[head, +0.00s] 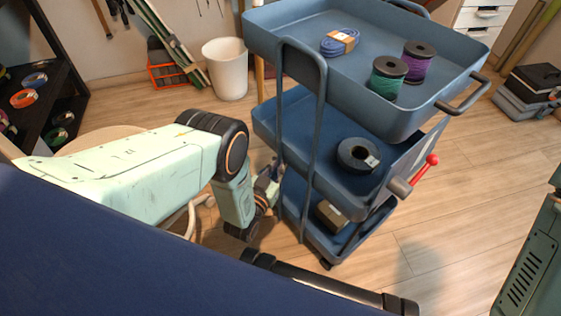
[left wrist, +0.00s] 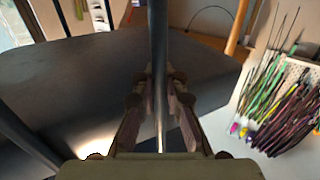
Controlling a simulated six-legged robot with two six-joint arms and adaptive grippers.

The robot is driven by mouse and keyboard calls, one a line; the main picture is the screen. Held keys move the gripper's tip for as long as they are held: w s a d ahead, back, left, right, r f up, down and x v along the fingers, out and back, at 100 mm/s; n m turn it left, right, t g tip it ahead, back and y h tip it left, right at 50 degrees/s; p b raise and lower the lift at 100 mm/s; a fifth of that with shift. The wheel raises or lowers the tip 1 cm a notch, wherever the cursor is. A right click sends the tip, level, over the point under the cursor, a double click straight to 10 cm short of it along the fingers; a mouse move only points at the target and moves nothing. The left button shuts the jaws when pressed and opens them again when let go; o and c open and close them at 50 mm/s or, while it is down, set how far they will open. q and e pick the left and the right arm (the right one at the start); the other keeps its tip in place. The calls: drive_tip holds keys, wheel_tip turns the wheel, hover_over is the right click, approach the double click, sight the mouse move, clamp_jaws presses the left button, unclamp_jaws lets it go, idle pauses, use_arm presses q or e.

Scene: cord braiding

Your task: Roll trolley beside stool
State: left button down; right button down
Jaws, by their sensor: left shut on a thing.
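The blue three-tier trolley (head: 405,122) stands right of centre in the head view, upright on the floor. A dark upright loop handle (head: 318,112) runs down its near left side. My left gripper (head: 270,183) is at that side, low beside the middle and lower trays. In the left wrist view, the left gripper (left wrist: 158,88) is shut on an upright bar (left wrist: 158,35) of the trolley. A round pale wooden top (head: 105,136), apparently the stool, shows at left, largely hidden behind my left arm. My right gripper is out of view.
The trolley carries green (head: 387,77) and purple (head: 417,62) spools, a blue cord bundle (head: 341,41), a dark spool (head: 358,155) and a box (head: 332,216). A white bin (head: 226,70) stands behind. Floor right of the trolley (head: 470,200) is clear.

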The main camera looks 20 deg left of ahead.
use_arm(q)
drive_tip(key=shift+a, duration=0.1)
idle(0.3)
drive_tip(key=c, duration=1.3)
unclamp_jaws()
drive_tip(key=s, duration=0.8)
drive_tip(key=s+a, duration=0.1)
drive_tip(key=s, duration=0.3)
drive_tip(key=shift+a, duration=0.1)
drive_tip(key=shift+s, duration=0.1)
